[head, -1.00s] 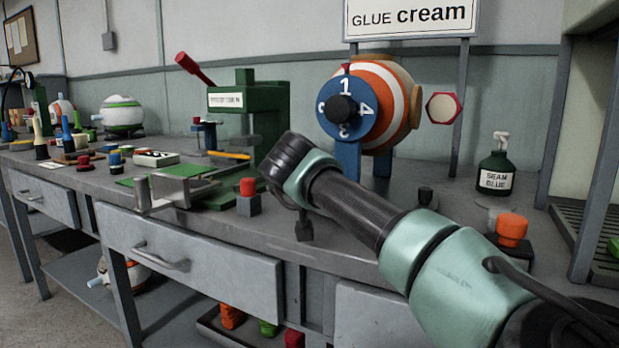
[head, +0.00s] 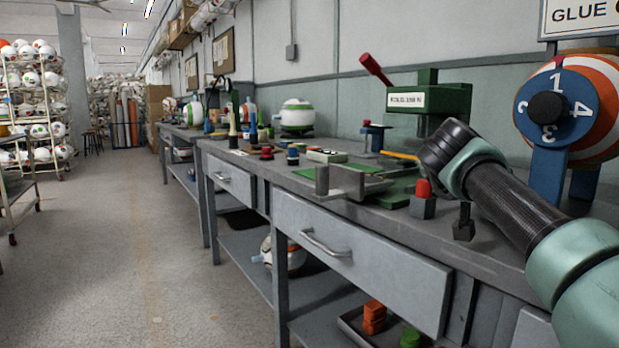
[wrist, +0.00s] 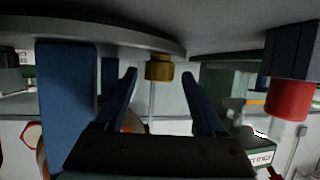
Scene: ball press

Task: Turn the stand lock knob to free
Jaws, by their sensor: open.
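The ball stand has a blue numbered dial (head: 573,123) with a black centre knob (head: 547,107) and blue legs (head: 546,178), at the right edge of the head view. Nothing in view is marked as the stand lock knob. The wrist view is upside down. In it my gripper (wrist: 159,76) is open and empty, its two dark blue fingers apart. A brass-coloured knob (wrist: 158,69) shows between and beyond the fingertips, near the bench surface. A wide blue upright (wrist: 66,110) stands beside the left finger. In the head view the gripper's fingers are hidden by my arm.
A red cap on a grey block (head: 423,200) stands close to my arm; the cap also shows at right in the wrist view (wrist: 290,99). A green press (head: 430,99) with a red lever stands behind. The bench (head: 375,213) is crowded; the floor (head: 150,250) at left is clear.

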